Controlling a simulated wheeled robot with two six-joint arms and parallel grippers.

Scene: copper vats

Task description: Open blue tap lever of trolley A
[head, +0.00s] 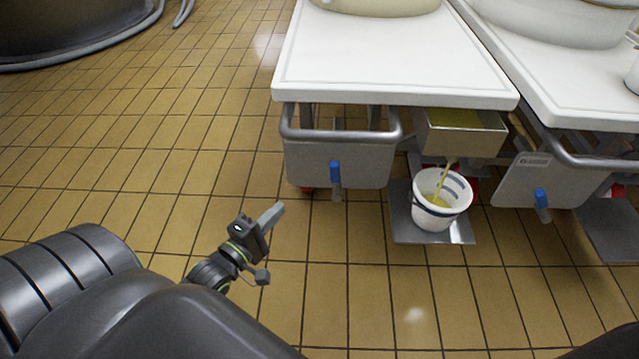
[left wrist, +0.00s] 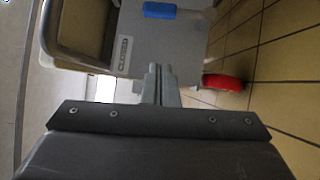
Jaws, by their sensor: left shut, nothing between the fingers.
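A blue tap lever (head: 335,172) hangs upright on the steel front panel (head: 360,160) of the left trolley (head: 390,60). I cannot read which trolley is A. A second blue lever (head: 540,198) is on the right trolley (head: 560,75). My left gripper (head: 276,214) is shut and empty, below and left of the left trolley's lever and apart from it. In the left wrist view, its fingers (left wrist: 160,80) point towards the panel, with a blue lever (left wrist: 172,10) at the top edge and a label seeming to read "CLOSED" (left wrist: 125,52). My right gripper is out of view.
Yellow liquid (head: 446,172) pours from a steel tray (head: 460,142) into a white bucket (head: 425,212) on a low metal plate (head: 405,220). A tubular rail (head: 340,134) runs before the panel. A red wheel (left wrist: 222,83) is nearby.

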